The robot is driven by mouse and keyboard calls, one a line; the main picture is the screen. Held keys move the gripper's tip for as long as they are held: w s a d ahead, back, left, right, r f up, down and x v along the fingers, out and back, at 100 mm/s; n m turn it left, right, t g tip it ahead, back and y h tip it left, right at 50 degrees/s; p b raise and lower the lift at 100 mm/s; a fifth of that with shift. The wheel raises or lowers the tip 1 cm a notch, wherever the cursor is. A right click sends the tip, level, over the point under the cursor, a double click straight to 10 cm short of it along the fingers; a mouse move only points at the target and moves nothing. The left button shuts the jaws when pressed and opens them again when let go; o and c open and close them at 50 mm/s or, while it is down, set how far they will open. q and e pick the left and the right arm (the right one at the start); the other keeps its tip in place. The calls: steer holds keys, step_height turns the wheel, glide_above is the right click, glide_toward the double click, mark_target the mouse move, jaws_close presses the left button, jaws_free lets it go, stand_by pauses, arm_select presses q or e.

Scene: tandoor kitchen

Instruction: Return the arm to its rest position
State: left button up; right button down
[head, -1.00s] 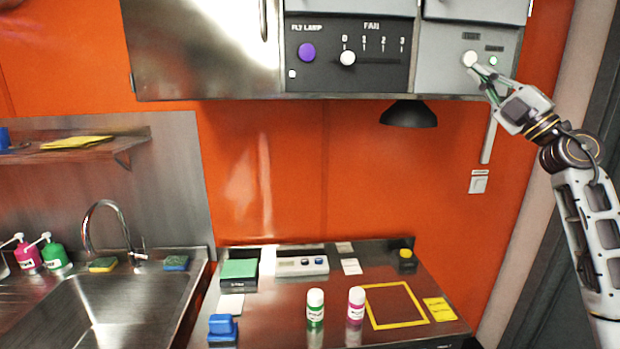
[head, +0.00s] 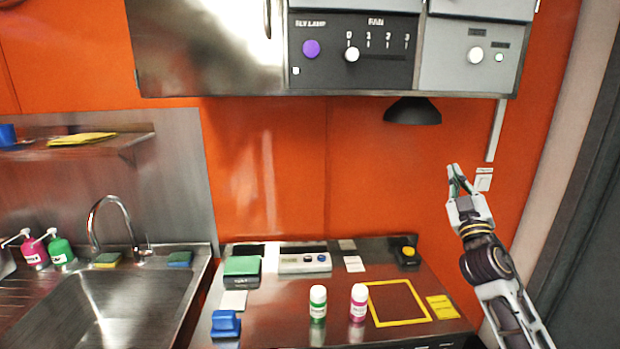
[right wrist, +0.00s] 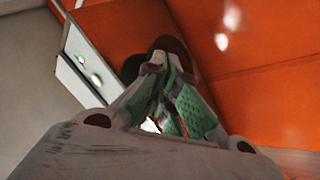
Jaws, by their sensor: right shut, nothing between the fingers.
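My right gripper (head: 456,170) is shut and empty. In the head view it points up in front of the orange wall, below the grey control panel (head: 447,68) and left of the wall switch (head: 484,180). It is apart from the panel's white round knob (head: 475,55). In the right wrist view, the green-padded fingers (right wrist: 172,95) of this gripper come together, with the orange wall behind them. My left gripper is not in view.
The steel counter (head: 290,300) below holds a green bottle (head: 317,302), a pink bottle (head: 359,302), a yellow square outline (head: 432,318) and a blue block (head: 225,323). A black lamp (head: 412,111) hangs under the cabinet. A sink (head: 115,300) is at left.

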steer(key=s+a+f+m+g+h, duration=0.15)
steer(key=s+f+g, duration=0.25)
steer(key=f, duration=0.6)
steer(key=s+a+f+m+g, duration=0.1)
steer(key=s+f+m+g, duration=0.15)
steer(key=f, duration=0.85)
steer(key=s+a+f+m+g, duration=0.1)
steer(key=s+f+g, duration=0.3)
steer(key=f, duration=0.6)
steer(key=s+a+f+g+y, duration=0.1)
steer(key=s+a+f+g, duration=0.3)
steer(key=s, duration=0.4)
steer(key=s+a+f+n+g+y, duration=0.1)
steer(key=s+a+f+g+y, duration=0.15)
steer(key=s+f, duration=0.45)
steer(key=s+a+f+g+y, duration=0.1)
steer(key=s+a+f+g, duration=0.3)
steer(key=s, duration=0.5)
steer(key=s+f+b, duration=0.1)
steer(key=s+f, duration=0.2)
steer(key=f, duration=3.3)
steer(key=s+d+f+g, duration=0.1)
steer(key=s+d+f, duration=0.1)
steer(key=s+f, duration=0.7)
steer(key=s+d+f+g, duration=0.1)
steer(key=s+f, duration=0.9)
steer(key=s, duration=0.3)
steer(key=shift+d+f+b, duration=0.25)
steer(key=shift+d+b, duration=0.15)
